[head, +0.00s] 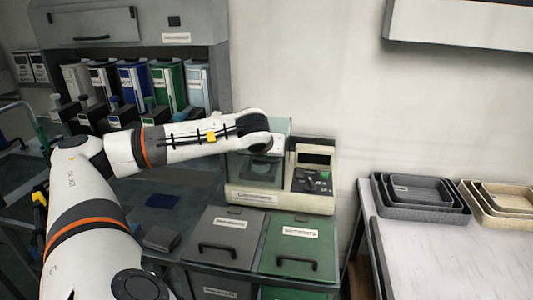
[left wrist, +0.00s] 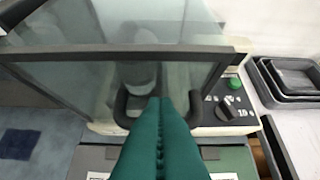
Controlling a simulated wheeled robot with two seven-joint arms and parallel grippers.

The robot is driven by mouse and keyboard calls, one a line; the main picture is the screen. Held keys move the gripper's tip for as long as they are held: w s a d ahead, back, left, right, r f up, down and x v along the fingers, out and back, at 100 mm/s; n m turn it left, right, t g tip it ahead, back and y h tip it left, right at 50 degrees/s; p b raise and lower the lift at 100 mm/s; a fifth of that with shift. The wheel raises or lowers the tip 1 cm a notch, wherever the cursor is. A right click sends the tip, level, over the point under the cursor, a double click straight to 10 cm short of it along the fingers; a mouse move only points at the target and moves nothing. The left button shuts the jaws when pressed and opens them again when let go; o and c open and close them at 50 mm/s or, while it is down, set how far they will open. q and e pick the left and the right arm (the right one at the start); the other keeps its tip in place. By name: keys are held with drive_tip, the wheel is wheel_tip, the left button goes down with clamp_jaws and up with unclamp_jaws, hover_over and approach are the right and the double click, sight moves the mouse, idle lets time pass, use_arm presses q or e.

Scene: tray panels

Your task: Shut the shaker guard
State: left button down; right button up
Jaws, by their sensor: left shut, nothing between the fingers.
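The shaker (head: 238,192) is a beige machine on the bench, with a control panel (head: 325,186) on its right. Its clear guard (head: 280,127) has a dark frame and is partly hidden by my left arm in the head view. In the left wrist view the glass guard (left wrist: 60,80) fills the upper left, with a black U-shaped handle (left wrist: 194,106) on its front. My left gripper (left wrist: 160,100) has teal fingers, shut and empty, with tips overlapping the handle area; I cannot tell whether they touch. How far the guard stands open is unclear. My right gripper is out of view.
A grey lidded bin (head: 217,238) and a green lidded bin (head: 298,246) sit in front of the shaker. Nested grey trays (head: 405,211) and beige trays (head: 488,217) stand on the white table at right.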

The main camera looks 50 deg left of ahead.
use_arm(q)
drive_tip(key=f, duration=0.1)
drive_tip(key=d+f, duration=0.1)
drive_tip(key=s+f, duration=0.1)
drive_tip(key=shift+d+b, duration=0.15)
drive_tip(key=shift+b, duration=0.2)
drive_tip(key=shift+f, duration=0.1)
wheel_tip(320, 180, up, 6)
drive_tip(key=a+p, duration=0.1)
drive_tip(key=p, duration=0.2)
drive_tip(key=s+d+b, duration=0.4)
drive_tip(key=s+d, duration=0.1)
drive_tip(key=s, duration=0.1)
drive_tip(key=shift+d+f, duration=0.15)
drive_tip(key=shift+d, duration=0.15)
